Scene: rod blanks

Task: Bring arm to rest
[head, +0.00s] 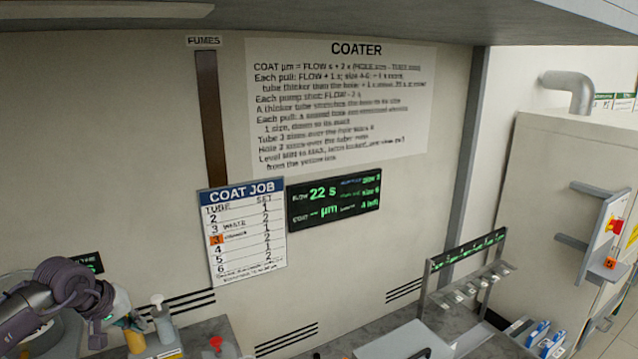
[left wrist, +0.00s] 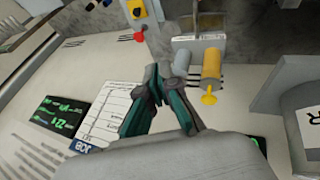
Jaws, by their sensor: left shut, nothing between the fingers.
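My left arm comes in at the lower left of the head view. My left gripper (left wrist: 166,74) shows in the left wrist view with its dark fingertips together and nothing between them. It is near the white COAT JOB sheet (left wrist: 108,117) in that picture, apart from the bottles as far as I can tell. My right gripper is in neither view.
The COATER wall carries the COAT JOB board (head: 246,235) and a black display (head: 334,200) reading 22 s. A white pump bottle (head: 162,318) and a yellow bottle (head: 135,340) stand near my left arm. A rack (head: 468,285) stands at the right.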

